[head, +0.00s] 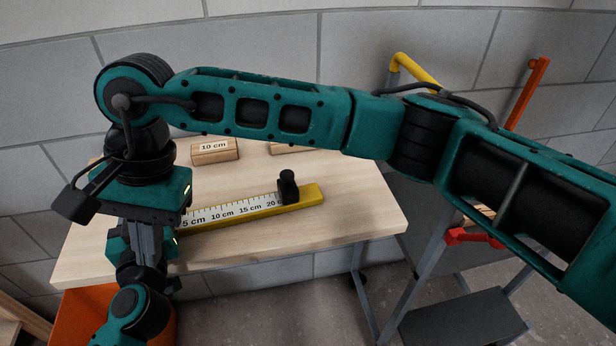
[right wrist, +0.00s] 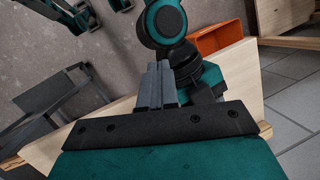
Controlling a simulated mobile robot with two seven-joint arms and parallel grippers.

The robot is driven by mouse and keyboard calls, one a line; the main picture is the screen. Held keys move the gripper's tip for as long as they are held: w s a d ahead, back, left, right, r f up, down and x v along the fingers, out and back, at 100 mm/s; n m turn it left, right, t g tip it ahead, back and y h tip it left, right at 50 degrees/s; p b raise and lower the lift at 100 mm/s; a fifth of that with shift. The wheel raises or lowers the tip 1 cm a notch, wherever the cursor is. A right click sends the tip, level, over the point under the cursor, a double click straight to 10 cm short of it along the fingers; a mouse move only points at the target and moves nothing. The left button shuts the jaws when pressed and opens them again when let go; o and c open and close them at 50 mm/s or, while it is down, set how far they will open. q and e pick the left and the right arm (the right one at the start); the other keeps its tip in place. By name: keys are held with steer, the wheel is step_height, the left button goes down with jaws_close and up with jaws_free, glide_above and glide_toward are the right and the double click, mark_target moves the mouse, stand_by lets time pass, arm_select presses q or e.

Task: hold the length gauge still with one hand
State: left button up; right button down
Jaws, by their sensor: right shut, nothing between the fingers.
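The length gauge (head: 250,208) lies on the table, a yellow strip with a white centimetre scale and a black block (head: 288,188) near the 20 cm mark. Its left end is hidden behind my grippers. My right gripper (head: 147,258) points down at the table's left side, its grey fingers shut and empty, in front of the gauge's left end in the picture. The shut fingers also show in the right wrist view (right wrist: 155,90). My left gripper (head: 122,245) is just behind and below it, beside the gauge's left end. Its fingers are hidden, so its hold cannot be told.
A wooden batten (head: 215,152) labelled 10 cm lies at the back of the table (head: 350,210). A second batten (head: 290,149) is partly hidden by my right arm. An orange bin (head: 85,305) stands below left. A grey stepped frame (head: 455,318) stands right. The table's right part is clear.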

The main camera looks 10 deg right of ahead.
steer(key=s+g+y, duration=0.1)
steer(key=y, duration=0.1)
steer(key=m+t+y, duration=0.7)
steer(key=m+t, duration=0.7)
steer(key=m, duration=0.9)
glide_toward(293, 177)
steer(key=x, duration=0.6)
steer(key=shift+d+r, duration=0.1)
steer(key=shift+w+a, duration=0.3)
steer(key=shift+a, duration=0.05)
